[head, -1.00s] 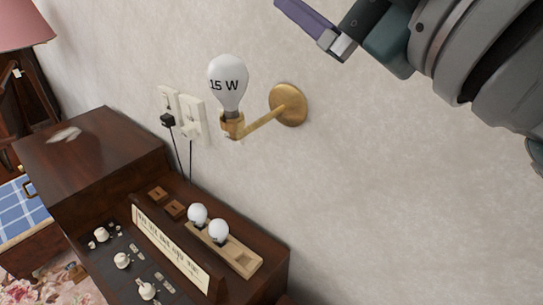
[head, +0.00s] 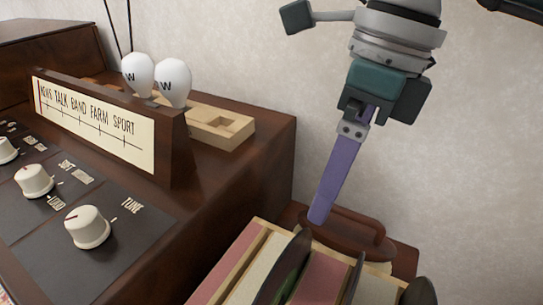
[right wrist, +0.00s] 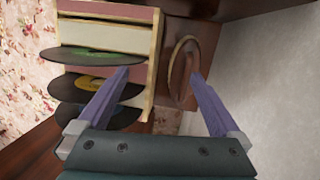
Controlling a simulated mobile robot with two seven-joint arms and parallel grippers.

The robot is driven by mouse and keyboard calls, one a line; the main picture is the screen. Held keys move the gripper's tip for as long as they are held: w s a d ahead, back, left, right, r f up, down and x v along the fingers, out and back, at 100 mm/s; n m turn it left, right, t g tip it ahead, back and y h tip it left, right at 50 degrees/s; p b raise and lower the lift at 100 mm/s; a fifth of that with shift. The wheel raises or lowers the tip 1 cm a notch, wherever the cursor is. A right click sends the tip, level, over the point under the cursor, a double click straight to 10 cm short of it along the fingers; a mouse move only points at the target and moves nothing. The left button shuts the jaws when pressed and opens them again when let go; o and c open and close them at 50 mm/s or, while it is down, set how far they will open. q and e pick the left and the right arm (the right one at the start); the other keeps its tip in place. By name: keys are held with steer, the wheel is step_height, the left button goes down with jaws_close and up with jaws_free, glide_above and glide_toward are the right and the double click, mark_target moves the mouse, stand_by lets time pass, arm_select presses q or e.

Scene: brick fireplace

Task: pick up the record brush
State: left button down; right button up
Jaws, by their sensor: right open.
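The record brush (head: 345,236) appears to be the brown wooden piece with a raised handle and a pale underside, on a small brown surface beyond the record crate. In the right wrist view it is a narrow brown oval (right wrist: 182,66), beyond the fingertips and nearer the right-hand finger. My right gripper (head: 319,214) points down at it with purple fingers. In the head view one finger shows clearly, its tip overlapping the brush's left end; contact cannot be told. In the right wrist view the jaws (right wrist: 159,75) are wide apart with nothing held. My left gripper is not in view.
A crate of records and sleeves (head: 247,262) stands just in front of the brush. The dark wooden radio cabinet (head: 245,170) is on the left, with knobs, a dial panel (head: 95,118) and two bulbs in a wooden holder (head: 228,132). A plain wall is close behind.

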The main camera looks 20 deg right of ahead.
mark_target(355, 214)
steer(key=d+f, duration=0.1)
steer(key=d+f+h+b, duration=0.1)
steer(key=d, duration=0.1)
steer(key=d+f+h+b, duration=0.1)
steer(key=shift+w+d+m, duration=0.25)
steer(key=shift+w+m, duration=0.05)
steer(key=shift+d+f, duration=0.1)
steer(key=shift+f, duration=0.3)
step_height(355, 214, down, 4)
steer(key=shift+r+b, duration=0.2)
steer(key=shift+b, duration=0.55)
step_height(355, 214, down, 5)
steer(key=b, duration=0.2)
steer(key=shift+w+f+b, duration=0.15)
steer(key=shift+b, duration=0.15)
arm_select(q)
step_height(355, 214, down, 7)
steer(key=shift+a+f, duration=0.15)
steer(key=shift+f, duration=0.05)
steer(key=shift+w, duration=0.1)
arm_select(e)
steer(key=shift+c, duration=0.2)
